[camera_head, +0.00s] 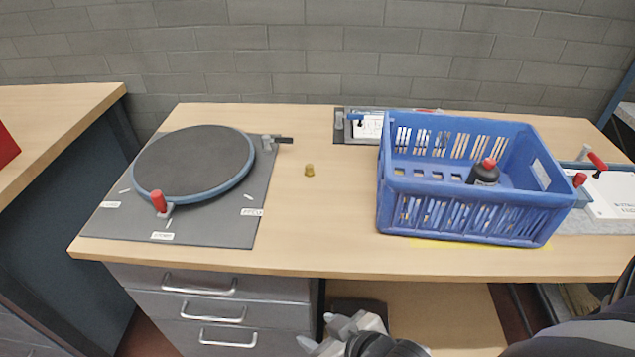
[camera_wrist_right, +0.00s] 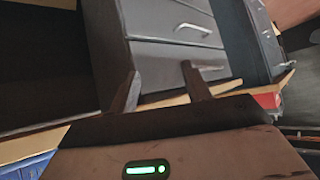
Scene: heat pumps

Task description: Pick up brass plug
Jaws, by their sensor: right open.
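The brass plug (camera_head: 309,170) is a small gold-brown cylinder standing on the bare wooden tabletop, between the round turntable and the blue crate in the head view. My right gripper (camera_head: 316,331) is at the bottom of the head view, in front of the table's front edge and well apart from the plug. In the right wrist view its two fingers (camera_wrist_right: 160,75) are spread with nothing between them. The plug does not show in the wrist view. My left gripper is not in view.
A dark turntable (camera_head: 195,162) with a red-handled clamp lies on the left. A blue crate (camera_head: 470,213) holding a dark bottle (camera_head: 484,173) stands on the right. A clamp fixture (camera_head: 361,126) is at the back. Drawers (camera_head: 215,310) are below. The tabletop around the plug is clear.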

